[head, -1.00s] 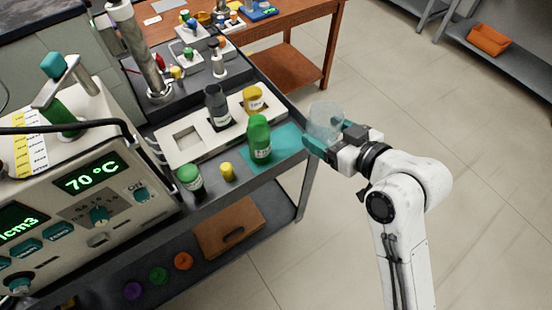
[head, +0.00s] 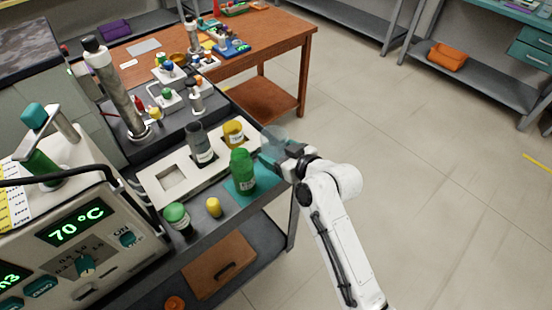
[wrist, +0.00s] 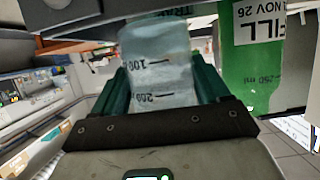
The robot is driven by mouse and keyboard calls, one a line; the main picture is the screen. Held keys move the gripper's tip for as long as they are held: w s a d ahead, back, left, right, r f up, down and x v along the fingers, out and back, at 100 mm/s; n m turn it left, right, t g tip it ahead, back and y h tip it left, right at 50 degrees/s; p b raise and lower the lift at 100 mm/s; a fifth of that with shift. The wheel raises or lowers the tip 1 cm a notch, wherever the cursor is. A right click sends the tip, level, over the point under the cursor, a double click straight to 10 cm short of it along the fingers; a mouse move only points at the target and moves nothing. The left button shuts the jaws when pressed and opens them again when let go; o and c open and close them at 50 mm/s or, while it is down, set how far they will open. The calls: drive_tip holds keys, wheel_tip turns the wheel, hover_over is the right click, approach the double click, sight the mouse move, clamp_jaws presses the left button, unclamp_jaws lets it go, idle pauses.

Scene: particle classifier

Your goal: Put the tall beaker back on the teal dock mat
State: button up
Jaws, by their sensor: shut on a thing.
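The clear tall beaker (head: 273,138) is held between the teal fingers of my gripper (head: 272,156). In the wrist view the beaker (wrist: 158,65) shows black volume marks, with my gripper (wrist: 160,88) shut around it. In the head view it appears just behind the teal dock mat (head: 268,178), near the cart's right end; its height above the surface is hard to tell. My gripper and the green bottle partly cover the mat. The beaker's base is not clearly visible.
A green bottle (head: 242,175) stands on the mat's left part, close to my gripper; it fills the right of the wrist view (wrist: 258,75). A white tray (head: 172,180) holds a grey bottle (head: 201,145) and a yellow jar (head: 234,133).

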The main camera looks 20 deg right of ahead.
drive_tip(key=shift+w+a+f, duration=0.1)
drive_tip(key=shift+w+f, duration=0.35)
drive_tip(key=shift+f, duration=1.55)
drive_tip(key=shift+f, duration=0.2)
drive_tip(key=o, duration=1.1)
drive_tip(key=shift+c, duration=0.2)
drive_tip(key=shift+r, duration=0.2)
drive_tip(key=v, duration=1.2)
drive_tip(key=shift+b, duration=0.4)
